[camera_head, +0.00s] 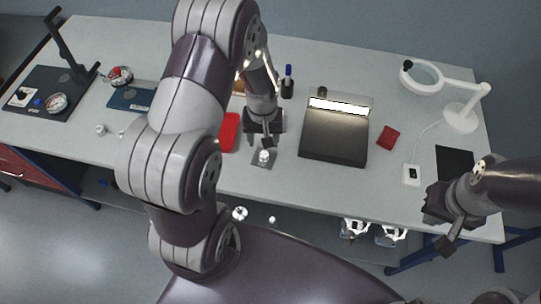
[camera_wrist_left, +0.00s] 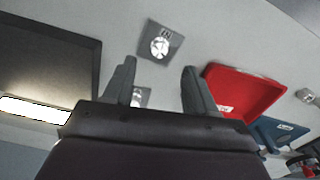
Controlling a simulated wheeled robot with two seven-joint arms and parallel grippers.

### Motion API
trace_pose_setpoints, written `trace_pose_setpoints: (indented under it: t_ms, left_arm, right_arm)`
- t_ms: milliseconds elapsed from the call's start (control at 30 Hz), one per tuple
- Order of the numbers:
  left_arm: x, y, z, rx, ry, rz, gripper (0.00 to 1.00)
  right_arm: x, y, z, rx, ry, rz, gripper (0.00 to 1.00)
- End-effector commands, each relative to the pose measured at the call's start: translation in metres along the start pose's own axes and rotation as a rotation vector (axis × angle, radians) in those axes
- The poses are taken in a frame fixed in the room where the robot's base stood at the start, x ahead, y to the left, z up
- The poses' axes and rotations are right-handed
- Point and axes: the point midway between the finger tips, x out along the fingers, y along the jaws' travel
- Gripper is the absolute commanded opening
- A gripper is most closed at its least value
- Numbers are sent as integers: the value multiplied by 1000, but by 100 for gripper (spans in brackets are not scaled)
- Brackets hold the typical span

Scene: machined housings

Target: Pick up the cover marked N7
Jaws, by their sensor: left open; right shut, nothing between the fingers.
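A small shiny round part on a grey square plate (camera_head: 264,158) lies on the table just below my left gripper (camera_head: 267,142). In the left wrist view, a shiny round part on a grey square plate (camera_wrist_left: 160,43) lies beyond the fingertips. Dark marks are on the plate, but I cannot read whether they say N7. Another bright part (camera_wrist_left: 140,98) shows between the fingers, partly hidden by the gripper. My right gripper (camera_head: 446,243) is shut and empty at the table's front right edge.
A red tray (camera_wrist_left: 240,92) lies close beside the left fingers, with a blue tray (camera_wrist_left: 275,132) beyond. A black box with a bright strip (camera_head: 333,140) stands right of my left gripper. A red block (camera_head: 388,137) and a magnifier lamp (camera_head: 460,118) are farther right.

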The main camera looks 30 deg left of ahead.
Motion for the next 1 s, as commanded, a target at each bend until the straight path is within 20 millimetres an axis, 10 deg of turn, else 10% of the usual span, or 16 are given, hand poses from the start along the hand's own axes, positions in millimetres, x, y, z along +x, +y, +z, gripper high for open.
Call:
trace_pose_setpoints:
  t_ms: [467,733,900,1000]
  left_arm:
    - [75,-1,-4,2,-1,-1,57]
    - [81,0,-5,2,2,0,57]
    - [81,0,-5,2,2,0,1]
    - [81,0,-5,2,2,0,0]
  right_arm:
    - [-17,0,-2,0,0,0,0]
    - [-16,0,-2,0,0,0,0]
    - [-16,0,-2,0,0,0,0]
    - [-17,0,-2,0,0,0,0]
